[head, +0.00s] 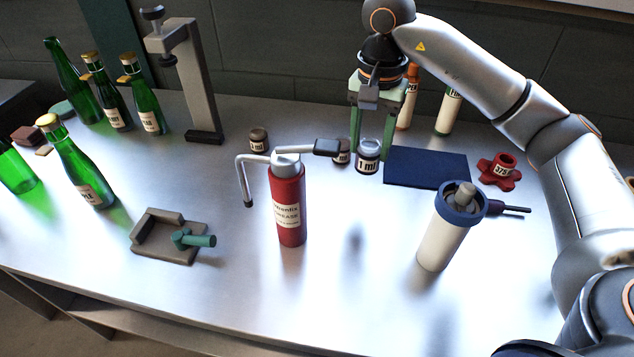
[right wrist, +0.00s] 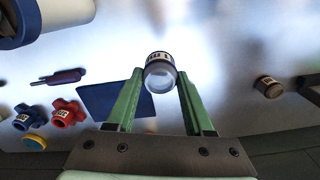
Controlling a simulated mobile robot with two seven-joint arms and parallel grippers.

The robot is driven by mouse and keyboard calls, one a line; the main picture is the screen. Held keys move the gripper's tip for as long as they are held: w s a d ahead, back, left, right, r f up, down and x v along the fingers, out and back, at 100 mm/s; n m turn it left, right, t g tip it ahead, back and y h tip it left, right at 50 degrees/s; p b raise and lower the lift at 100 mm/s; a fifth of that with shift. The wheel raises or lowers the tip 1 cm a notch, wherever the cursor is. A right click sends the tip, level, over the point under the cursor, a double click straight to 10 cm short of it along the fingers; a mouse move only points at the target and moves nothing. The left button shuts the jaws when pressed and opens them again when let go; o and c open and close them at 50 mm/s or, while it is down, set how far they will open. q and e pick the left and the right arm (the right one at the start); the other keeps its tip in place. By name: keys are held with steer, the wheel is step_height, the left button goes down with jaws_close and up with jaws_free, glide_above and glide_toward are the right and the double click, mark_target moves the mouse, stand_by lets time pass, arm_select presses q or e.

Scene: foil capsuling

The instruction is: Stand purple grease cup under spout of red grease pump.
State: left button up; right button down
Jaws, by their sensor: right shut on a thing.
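The red grease pump (head: 288,205) stands upright on the steel table in the head view. Its bent grey spout (head: 243,180) hangs to the left, and its dark-ended lever (head: 327,147) points right. My right gripper (head: 371,147) is shut on a small dark cup (head: 368,158) with a "1 ml" label, to the right of the lever and apart from the spout. The cup looks upright and seems to be above the table; its purple colour is hard to make out. It shows between the green fingertips in the right wrist view (right wrist: 160,74). My left gripper is out of view.
A brown cup (head: 258,140) stands behind the pump, and another cup (head: 341,153) is partly hidden by the lever. A navy mat (head: 428,168), a blue-topped cream canister (head: 444,232) and a red knob (head: 499,171) lie right. A grey holder (head: 165,238) and green bottles (head: 85,172) are left.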

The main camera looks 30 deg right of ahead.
steer(key=shift+w+d+f, duration=0.15)
steer(key=shift+f, duration=0.25)
step_height(320, 180, down, 9)
steer(key=shift+f+b, duration=0.15)
steer(key=shift+b, duration=0.5)
steer(key=shift+f, duration=0.15)
steer(key=shift+c, duration=1.4)
jaws_free()
